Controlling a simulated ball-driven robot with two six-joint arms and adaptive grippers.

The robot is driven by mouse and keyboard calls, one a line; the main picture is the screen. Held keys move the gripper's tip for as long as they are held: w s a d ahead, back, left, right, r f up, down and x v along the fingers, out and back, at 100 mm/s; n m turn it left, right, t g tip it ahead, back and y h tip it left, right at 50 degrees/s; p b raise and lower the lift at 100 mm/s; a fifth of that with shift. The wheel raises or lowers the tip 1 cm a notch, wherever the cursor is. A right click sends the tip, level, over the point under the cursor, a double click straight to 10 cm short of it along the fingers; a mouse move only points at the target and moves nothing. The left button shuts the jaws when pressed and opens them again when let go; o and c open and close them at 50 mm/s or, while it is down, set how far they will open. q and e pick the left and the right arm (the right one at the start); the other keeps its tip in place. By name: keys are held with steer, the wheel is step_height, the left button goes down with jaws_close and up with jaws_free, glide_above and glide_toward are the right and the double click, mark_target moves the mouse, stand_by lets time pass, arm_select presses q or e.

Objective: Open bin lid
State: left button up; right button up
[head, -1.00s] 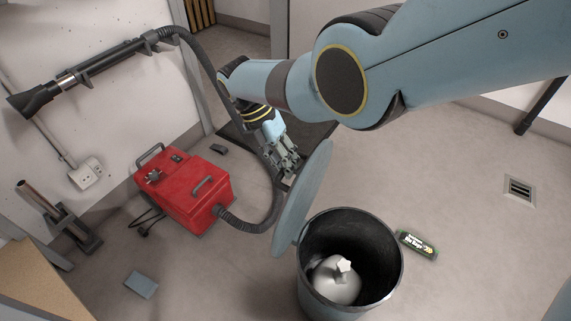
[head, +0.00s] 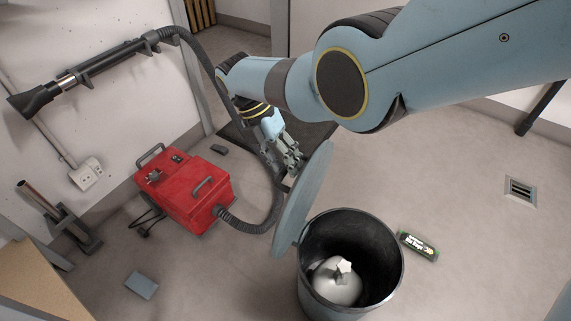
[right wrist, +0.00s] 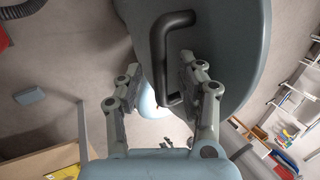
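The bin (head: 352,285) is a grey-blue round bin with a dark inside, and a tied white bag (head: 338,282) lies in it. Its round lid (head: 303,200) stands steeply tilted up at the bin's left rim, so the mouth is uncovered. My right gripper (head: 287,174) is just left of the lid, on its outer side. In the right wrist view, the lid (right wrist: 225,45) shows its dark bar handle (right wrist: 158,55) close to the right finger. The fingers of the right gripper (right wrist: 158,78) are spread apart and do not clamp the handle; contact is unclear. My left gripper is out of view.
A red vacuum machine (head: 187,190) with a black hose (head: 250,226) stands left of the lid. A small black-green box (head: 418,246) lies on the floor right of the bin. The floor toward the drain grate (head: 520,190) is clear.

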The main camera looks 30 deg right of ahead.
steer(key=v, duration=1.1)
